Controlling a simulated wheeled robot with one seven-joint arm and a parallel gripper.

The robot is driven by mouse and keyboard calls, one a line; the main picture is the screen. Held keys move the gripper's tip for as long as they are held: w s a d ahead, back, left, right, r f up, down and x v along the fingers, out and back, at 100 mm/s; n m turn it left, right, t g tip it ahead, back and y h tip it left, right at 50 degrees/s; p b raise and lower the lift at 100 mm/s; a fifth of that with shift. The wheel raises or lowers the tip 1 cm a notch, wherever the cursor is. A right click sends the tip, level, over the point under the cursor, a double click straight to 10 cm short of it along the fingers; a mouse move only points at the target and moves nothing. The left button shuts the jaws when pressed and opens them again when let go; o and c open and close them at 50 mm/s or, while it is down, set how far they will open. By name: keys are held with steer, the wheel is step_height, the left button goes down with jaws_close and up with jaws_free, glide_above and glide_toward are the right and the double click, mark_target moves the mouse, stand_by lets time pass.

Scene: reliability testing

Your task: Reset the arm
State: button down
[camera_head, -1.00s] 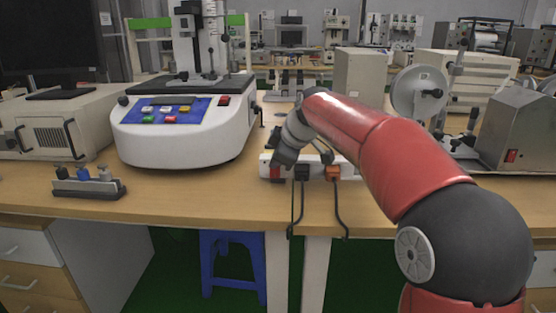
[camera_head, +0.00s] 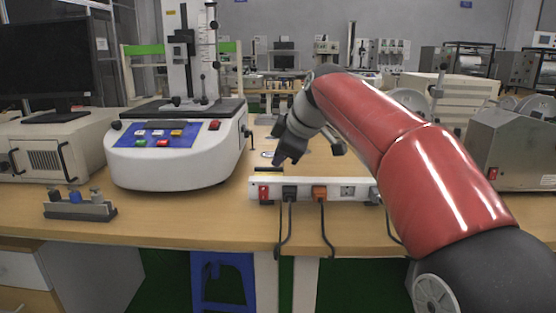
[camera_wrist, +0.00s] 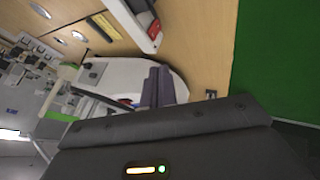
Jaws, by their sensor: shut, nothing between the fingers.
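My red arm reaches in from the lower right in the head view. My gripper (camera_head: 281,158) is shut and empty, pointing down above the table, just behind the left end of a white power strip (camera_head: 347,190). The gap between gripper and strip is hard to judge. The strip has a red switch (camera_head: 263,194) at its left end and black and orange plugs. In the wrist view the two dark fingers of my gripper (camera_wrist: 158,84) lie side by side, with the white machine behind them.
A white testing machine (camera_head: 180,168) with a blue button panel stands left of my gripper. A small rack with bottles (camera_head: 80,207) sits at the table's front left. A metal machine (camera_head: 510,150) stands at the right. Cables hang over the front edge. Bare wooden tabletop (camera_head: 175,217) lies in front.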

steer(key=shift+s, duration=0.1)
steer(key=s+d+f+m+h, duration=0.1)
steer(key=s+d+f+m, duration=0.4)
steer(key=s, duration=0.5)
steer(key=s+d+f+m+h, duration=0.2)
steer(key=s+d+f+m, duration=0.3)
steer(key=s+f, duration=0.4)
steer(key=s+d+f+m+h, duration=0.1)
steer(key=s+d+f+m, duration=0.3)
steer(key=s, duration=0.8)
step_height(320, 180, down, 3)
steer(key=shift+s+d+m+g+h, duration=0.3)
steer(key=shift+d+m+g, duration=0.1)
steer(key=shift+m, duration=0.7)
